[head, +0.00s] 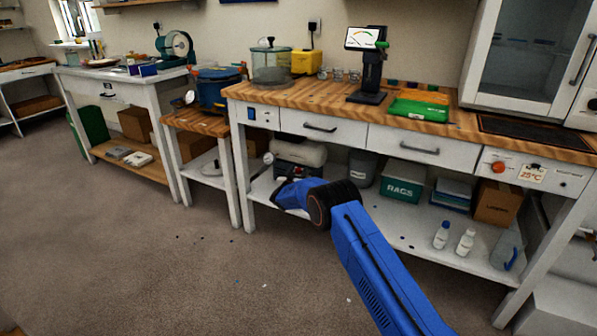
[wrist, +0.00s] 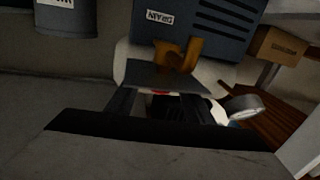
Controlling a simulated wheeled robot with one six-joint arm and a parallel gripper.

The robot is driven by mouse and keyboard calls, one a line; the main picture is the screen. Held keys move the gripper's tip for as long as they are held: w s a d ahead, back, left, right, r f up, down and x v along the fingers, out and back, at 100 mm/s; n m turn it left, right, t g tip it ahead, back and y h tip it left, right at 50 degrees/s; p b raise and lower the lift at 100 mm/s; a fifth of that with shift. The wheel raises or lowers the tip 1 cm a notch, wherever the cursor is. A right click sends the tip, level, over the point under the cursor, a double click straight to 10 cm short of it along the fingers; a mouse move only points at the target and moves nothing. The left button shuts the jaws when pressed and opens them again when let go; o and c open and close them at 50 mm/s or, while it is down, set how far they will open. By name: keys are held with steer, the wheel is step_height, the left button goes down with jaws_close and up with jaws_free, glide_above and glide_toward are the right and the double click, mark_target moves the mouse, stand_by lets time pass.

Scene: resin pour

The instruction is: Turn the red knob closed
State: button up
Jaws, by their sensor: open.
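My blue arm reaches low to the front of the bench, and my gripper (head: 282,192) is in front of the lower shelf, near a pale tank (head: 300,152). In the wrist view my gripper (wrist: 156,98) is open, with its two dark fingers apart. A small red part (wrist: 160,92) shows between the fingers, mostly hidden by a grey plate; I cannot tell whether it is the red knob or whether the fingers touch it. A orange-red knob (head: 498,167) is on the bench's right front panel, beside a 25°C display, well away from my gripper.
In the wrist view a dark vented box labelled DRAIN (wrist: 205,25), an orange-brown handle (wrist: 178,55) and a round gauge (wrist: 243,107) are close by. The shelf also holds a green RAGS box (head: 402,182) and white bottles (head: 441,235). The floor in front is mostly clear.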

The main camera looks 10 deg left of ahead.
steer(key=shift+c, duration=0.2)
steer(key=c, duration=1)
steer(key=shift+d+n+y, duration=0.15)
steer(key=shift+n+y, duration=0.35)
steer(key=shift+y, duration=0.3)
steer(key=n+y, duration=0.3)
steer(key=y, duration=0.2)
steer(key=n+g+y, duration=0.1)
steer(key=n+y, duration=0.1)
steer(key=y, duration=0.1)
steer(key=n+g+y, duration=0.2)
steer(key=n+y, duration=0.1)
steer(key=y, duration=0.1)
steer(key=shift+d, duration=0.1)
steer(key=n+g+y, duration=0.5)
steer(key=g, duration=0.1)
steer(key=shift+n+g+y, duration=0.6)
steer(key=shift+n+g, duration=0.4)
steer(key=shift+g, duration=0.5)
steer(key=shift+r+n+g, duration=0.1)
steer(key=shift+n+g, duration=0.2)
steer(key=shift+g, duration=0.3)
